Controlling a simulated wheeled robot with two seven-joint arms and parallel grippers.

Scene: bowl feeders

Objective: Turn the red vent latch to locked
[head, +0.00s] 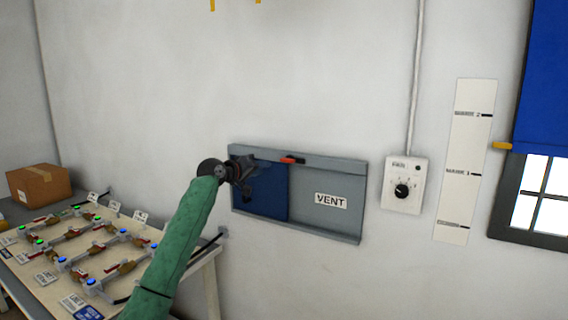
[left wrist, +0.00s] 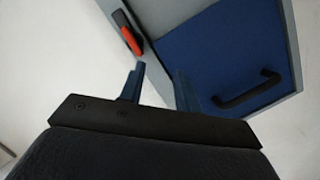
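The red vent latch (head: 290,160) sits on the top rail of the grey vent frame (head: 335,166), its lever lying roughly along the rail. In the left wrist view the latch (left wrist: 128,36) is beyond the fingers, up and to the left, apart from them. My left gripper (head: 247,177) is in front of the blue vent panel's left part, to the left of the latch. In the left wrist view the left gripper (left wrist: 160,84) has its two blue fingers spread, with nothing between them. My right gripper is not in view.
The blue vent panel (head: 272,196) has a black handle (left wrist: 248,90). A dial box (head: 403,185) is on the wall right of the vent. A table (head: 132,262) with valve rigs stands at lower left, with a cardboard box (head: 38,185) behind.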

